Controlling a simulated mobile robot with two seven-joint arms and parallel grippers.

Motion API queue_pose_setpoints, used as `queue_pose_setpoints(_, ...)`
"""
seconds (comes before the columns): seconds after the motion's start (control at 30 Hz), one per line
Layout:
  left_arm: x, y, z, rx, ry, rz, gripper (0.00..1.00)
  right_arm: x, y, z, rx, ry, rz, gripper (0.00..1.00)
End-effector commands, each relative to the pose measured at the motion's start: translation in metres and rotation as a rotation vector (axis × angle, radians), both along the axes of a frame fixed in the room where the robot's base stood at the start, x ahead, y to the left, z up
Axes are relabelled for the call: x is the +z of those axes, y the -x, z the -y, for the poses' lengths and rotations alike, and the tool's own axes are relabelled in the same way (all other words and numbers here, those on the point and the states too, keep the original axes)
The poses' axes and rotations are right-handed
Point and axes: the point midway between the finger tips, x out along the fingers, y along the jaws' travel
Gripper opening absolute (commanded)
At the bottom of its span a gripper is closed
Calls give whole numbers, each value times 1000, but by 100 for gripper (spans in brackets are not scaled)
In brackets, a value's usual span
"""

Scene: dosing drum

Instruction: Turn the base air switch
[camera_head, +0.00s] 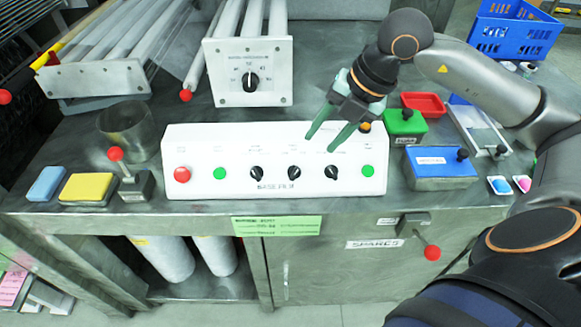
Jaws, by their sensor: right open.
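A white control box (210,150) stands on the metal bench, with a label like "BASE FILM" on its front. It carries three black rotary knobs: a left knob (256,173), a middle knob (294,173) and a right knob (331,172). The small print above them is too blurred to tell which is the base air switch. My right gripper (320,144) is open and empty, its green fingers pointing down at the box's top, above and between the middle and right knobs. Whether it touches the box cannot be told. My left gripper is out of view.
Red (182,174) and green (368,171) buttons flank the knobs. A panel with one dial (250,81) stands behind. A red-knobbed lever (116,155) and yellow block (87,187) are left; a blue-topped box (440,168) and green box (404,123) are right. Space before the box is clear.

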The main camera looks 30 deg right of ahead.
Motion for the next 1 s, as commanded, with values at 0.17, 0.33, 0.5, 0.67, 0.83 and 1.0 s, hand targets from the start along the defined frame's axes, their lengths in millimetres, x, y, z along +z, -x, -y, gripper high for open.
queue_pose_setpoints(0.17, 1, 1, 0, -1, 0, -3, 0, -28, -8, -10, 6, -8, -7, 44)
queue_pose_setpoints(0.33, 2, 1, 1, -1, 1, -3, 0, -60, -20, -20, 7, -10, -6, 44)
queue_pose_setpoints(0.5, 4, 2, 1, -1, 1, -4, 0, -88, -29, -28, 6, -9, -5, 44)
queue_pose_setpoints(0.67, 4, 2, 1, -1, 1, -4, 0, -103, -35, -32, 5, -10, -3, 44)
queue_pose_setpoints(0.83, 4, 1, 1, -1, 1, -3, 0, -109, -37, -33, 6, -8, -2, 44)
queue_pose_setpoints(1.0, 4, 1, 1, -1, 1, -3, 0, -109, -37, -33, 6, -7, -2, 44)
